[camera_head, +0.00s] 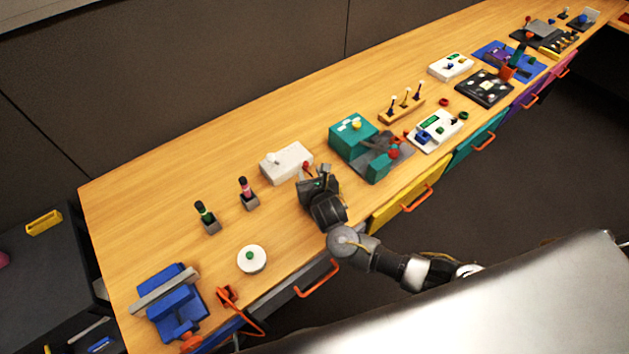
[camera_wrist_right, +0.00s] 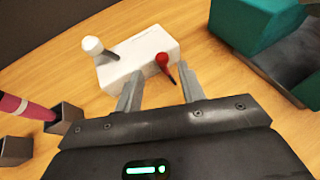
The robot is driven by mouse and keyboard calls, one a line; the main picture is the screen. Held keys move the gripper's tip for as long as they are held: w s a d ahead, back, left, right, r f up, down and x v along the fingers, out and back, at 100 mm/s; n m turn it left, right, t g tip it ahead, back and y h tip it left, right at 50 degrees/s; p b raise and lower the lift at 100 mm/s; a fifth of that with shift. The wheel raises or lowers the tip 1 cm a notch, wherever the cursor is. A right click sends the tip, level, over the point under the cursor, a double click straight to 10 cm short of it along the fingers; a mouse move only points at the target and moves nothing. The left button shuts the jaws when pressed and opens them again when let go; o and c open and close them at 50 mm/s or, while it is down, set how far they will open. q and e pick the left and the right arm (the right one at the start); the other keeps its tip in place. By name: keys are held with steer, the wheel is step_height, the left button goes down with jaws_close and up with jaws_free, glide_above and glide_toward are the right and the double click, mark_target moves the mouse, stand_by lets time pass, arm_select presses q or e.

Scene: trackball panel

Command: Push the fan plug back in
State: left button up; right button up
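A white box (camera_head: 286,162) lies on the wooden table, with a white knob on its left part. A red plug-like piece (camera_head: 306,165) with a dark thin tip or lead is at its right front edge. In the wrist view the red piece (camera_wrist_right: 162,61) leans against the white box (camera_wrist_right: 140,62); I cannot tell whether it is seated in it. No fan is clearly recognisable. My right gripper (camera_wrist_right: 157,82) is open, its fingers apart in front of the box, the red piece near the right fingertip. In the head view the right gripper (camera_head: 312,177) is just in front of the box. My left gripper is not in view.
A teal machine (camera_head: 352,138) stands close on the right. Pink (camera_head: 244,187) and green-topped (camera_head: 203,212) handles stand in grey holders on the left. A white disc (camera_head: 251,259) and blue device (camera_head: 178,304) lie nearer. The table behind the box is clear.

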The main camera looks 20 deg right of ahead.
steer(key=v, duration=0.5)
steer(key=shift+s+r, duration=0.1)
steer(key=shift+s, duration=0.15)
